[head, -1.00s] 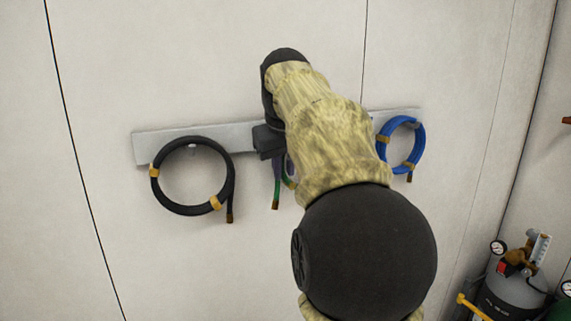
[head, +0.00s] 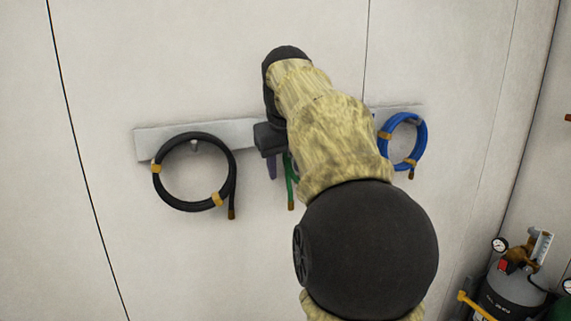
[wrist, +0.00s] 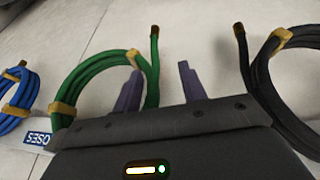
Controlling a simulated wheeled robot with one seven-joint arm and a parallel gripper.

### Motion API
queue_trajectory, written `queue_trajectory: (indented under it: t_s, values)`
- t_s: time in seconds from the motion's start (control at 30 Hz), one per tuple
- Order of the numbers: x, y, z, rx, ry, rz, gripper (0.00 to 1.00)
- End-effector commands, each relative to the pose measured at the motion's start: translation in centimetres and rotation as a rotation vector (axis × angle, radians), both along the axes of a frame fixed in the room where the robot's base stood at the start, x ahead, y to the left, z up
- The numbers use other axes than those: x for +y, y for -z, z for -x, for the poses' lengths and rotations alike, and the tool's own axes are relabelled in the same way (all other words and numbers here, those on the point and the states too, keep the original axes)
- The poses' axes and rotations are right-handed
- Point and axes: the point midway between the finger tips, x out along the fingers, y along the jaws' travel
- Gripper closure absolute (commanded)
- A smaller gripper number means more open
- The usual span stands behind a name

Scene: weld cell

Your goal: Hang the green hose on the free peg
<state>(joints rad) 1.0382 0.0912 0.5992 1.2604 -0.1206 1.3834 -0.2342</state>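The green hose (wrist: 78,80) is a coil with tan ties and a brown-tipped tail, seen in the wrist view against the wall. In the head view only part of the green hose (head: 291,185) shows below my wrist; my arm hides the rest. My gripper (wrist: 160,68) is open, its two purple fingers apart. One finger overlaps the coil's edge, and the hose's tail lies between the fingers, close to that one. Whether they touch I cannot tell. The peg behind the green hose is hidden. The grey rail (head: 230,134) runs along the wall.
A black hose (head: 158,187) hangs on a peg at the rail's left. A blue hose (head: 422,143) hangs at its right end. Gas cylinders (head: 511,294) with gauges stand at the lower right. The wall below the rail is bare.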

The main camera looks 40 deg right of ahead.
Motion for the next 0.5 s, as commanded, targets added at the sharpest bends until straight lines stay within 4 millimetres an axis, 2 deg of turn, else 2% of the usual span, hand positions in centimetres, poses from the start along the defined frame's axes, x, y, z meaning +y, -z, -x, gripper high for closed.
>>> queue_trajectory:
  t_s: [0.27, 0.5]
  values:
    - [0.1, -0.5, 0.2, -0.001, -0.001, 0.001, 0.58]
    - [0.9, -3.4, 1.1, -0.004, -0.001, 0.002, 0.58]
